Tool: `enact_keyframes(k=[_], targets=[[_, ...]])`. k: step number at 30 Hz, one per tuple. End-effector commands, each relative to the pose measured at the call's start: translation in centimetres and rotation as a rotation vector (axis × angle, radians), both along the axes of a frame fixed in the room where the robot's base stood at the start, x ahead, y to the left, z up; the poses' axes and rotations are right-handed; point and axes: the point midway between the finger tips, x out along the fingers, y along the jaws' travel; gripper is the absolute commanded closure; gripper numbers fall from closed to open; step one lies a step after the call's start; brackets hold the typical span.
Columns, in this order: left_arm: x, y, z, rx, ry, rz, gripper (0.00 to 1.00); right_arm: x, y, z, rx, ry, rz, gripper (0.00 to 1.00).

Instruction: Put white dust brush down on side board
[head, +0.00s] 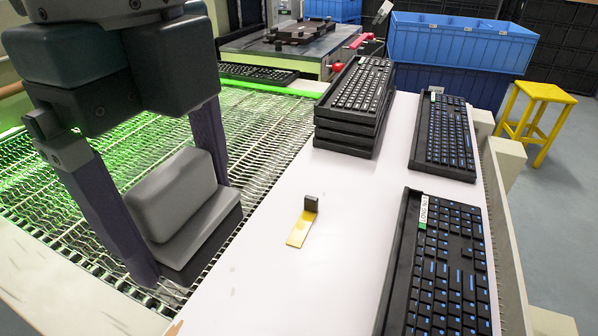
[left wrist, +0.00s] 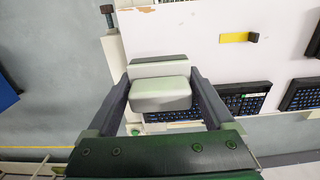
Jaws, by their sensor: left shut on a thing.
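The dust brush (head: 175,195) shows as a grey block on a darker, wider base. My left gripper (head: 187,232) is shut on it, one finger along each side. In the head view the brush appears over the conveyor, left of the white side board (head: 262,275). I cannot tell its exact height. In the left wrist view the brush (left wrist: 160,93) looks pale grey between the two fingers, with the white board (left wrist: 200,35) beyond it. My right gripper is not in view.
A small yellow strip with a dark block (head: 300,229) lies on the board. Stacked keyboards (head: 352,105) stand at its far end. Keyboards in trays (head: 443,140) line its right side. The board's near left part is clear. The green-lit mesh conveyor (head: 262,135) runs alongside.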

Motion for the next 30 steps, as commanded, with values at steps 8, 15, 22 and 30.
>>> enact_keyframes(k=[8,15,22,30], targets=[[-0.2,0.1,-6.3,0.003,0.006,0.004,0.8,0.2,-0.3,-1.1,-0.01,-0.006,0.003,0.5],[-0.1,0.1,-13.0,0.002,0.003,0.004,0.8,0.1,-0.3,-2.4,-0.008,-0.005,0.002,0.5],[0.0,0.0,-15.7,0.002,0.002,0.003,0.8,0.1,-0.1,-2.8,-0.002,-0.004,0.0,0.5],[-0.1,0.1,-19.6,0.003,0.001,0.004,0.8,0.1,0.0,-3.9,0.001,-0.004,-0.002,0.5]])
